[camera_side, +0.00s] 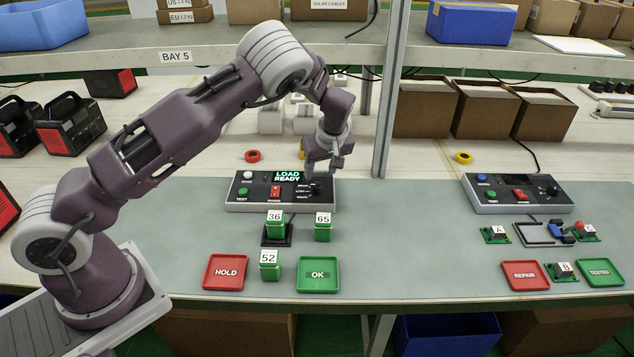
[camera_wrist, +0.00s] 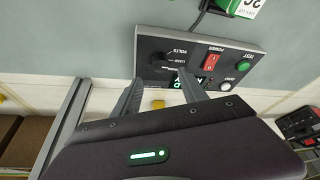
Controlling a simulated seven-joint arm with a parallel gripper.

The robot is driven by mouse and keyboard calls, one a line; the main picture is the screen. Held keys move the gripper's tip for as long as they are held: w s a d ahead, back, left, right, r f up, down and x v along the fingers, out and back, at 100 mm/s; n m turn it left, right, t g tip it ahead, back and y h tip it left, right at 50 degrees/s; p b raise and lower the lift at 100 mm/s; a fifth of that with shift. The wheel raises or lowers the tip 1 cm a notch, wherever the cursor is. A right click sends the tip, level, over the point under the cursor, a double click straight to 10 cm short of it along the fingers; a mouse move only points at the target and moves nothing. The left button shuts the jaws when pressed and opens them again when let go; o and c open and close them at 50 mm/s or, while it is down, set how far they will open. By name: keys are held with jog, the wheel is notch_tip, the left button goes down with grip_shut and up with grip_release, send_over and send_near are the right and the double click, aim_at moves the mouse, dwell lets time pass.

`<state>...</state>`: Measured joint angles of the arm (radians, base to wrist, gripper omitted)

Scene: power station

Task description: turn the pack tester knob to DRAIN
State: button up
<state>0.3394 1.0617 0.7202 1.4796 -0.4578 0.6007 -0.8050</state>
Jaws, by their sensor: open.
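The pack tester (camera_side: 258,206) is a grey box with a black panel on the mat. Its green display (camera_side: 288,176) reads LOAD READY. The dark round knob (camera_side: 316,188) is at the panel's right end; it also shows in the wrist view (camera_wrist: 157,59), near the labels VOLTS and LOAD. Its pointer setting is too small to read, and I cannot make out DRAIN. My gripper (camera_side: 322,170) is open just above and behind the knob. In the wrist view its two fingers (camera_wrist: 158,79) reach toward the knob, one on each side; contact is not visible.
The tester also carries a red power switch (camera_side: 275,192). Green packs 36 (camera_side: 274,228), 65 (camera_side: 323,232) and 52 (camera_side: 269,270) stand in front. HOLD (camera_side: 226,271) and OK (camera_side: 318,274) trays lie nearer. A shelf post (camera_side: 388,100) rises behind, right of my gripper. A second tester (camera_side: 515,193) is further right.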

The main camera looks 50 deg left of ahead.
aim_at(316, 184)
jog(key=x, duration=0.7)
jog(key=shift+s, duration=0.1)
jog(key=shift+r, duration=0.1)
grip_shut()
